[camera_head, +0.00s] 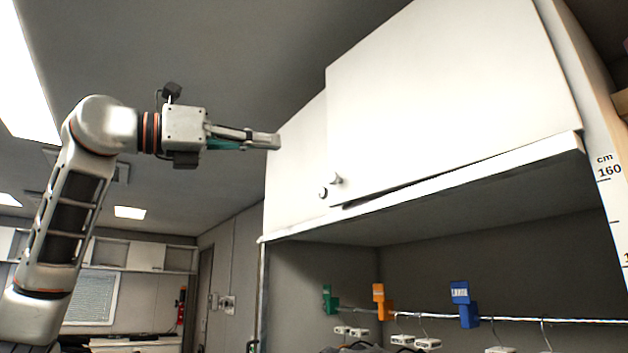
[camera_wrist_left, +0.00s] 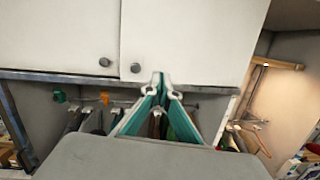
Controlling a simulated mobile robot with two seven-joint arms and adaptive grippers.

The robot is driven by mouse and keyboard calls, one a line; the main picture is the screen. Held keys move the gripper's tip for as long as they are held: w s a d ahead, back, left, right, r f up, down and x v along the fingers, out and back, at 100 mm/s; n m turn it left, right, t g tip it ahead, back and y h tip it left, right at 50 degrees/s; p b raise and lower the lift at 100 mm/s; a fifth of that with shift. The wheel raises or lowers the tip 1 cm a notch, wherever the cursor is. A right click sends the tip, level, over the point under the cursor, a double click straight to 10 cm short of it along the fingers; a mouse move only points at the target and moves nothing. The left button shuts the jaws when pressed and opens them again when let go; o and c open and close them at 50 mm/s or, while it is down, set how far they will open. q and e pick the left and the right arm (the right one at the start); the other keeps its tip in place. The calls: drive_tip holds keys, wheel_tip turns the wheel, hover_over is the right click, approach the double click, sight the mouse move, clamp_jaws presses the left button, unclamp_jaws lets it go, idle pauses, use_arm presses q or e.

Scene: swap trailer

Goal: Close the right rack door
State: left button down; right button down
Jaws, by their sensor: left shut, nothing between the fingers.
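The right rack door (camera_head: 450,90) is a large white panel with a round knob (camera_head: 336,180) near its lower left corner. Its left edge stands out slightly from the left door (camera_head: 298,165), with a dark gap under its lower edge, so it looks slightly ajar. In the left wrist view the right door (camera_wrist_left: 190,35) and left door (camera_wrist_left: 60,35) hang side by side with their knobs close together. My left gripper (camera_head: 272,141) is shut and empty, its tips overlapping the left door's edge in the head view; I cannot tell whether they touch. My right gripper is not in view.
Below the doors is an open bay with a hanging rail (camera_head: 400,313) carrying green, orange and blue tags and several hangers. A white ledge (camera_head: 500,166) runs under the doors. A side panel with a centimetre scale (camera_head: 606,170) stands at the right. Open room lies left of the cabinet.

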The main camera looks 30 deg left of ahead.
sight(329, 182)
use_arm(q)
drive_tip(key=w+a+f+n+y, duration=0.2)
drive_tip(key=a+f+n+y, duration=0.1)
drive_tip(key=a, duration=0.1)
drive_tip(key=p+x, duration=0.1)
drive_tip(key=x, duration=1.3)
drive_tip(key=shift+w+d, duration=0.1)
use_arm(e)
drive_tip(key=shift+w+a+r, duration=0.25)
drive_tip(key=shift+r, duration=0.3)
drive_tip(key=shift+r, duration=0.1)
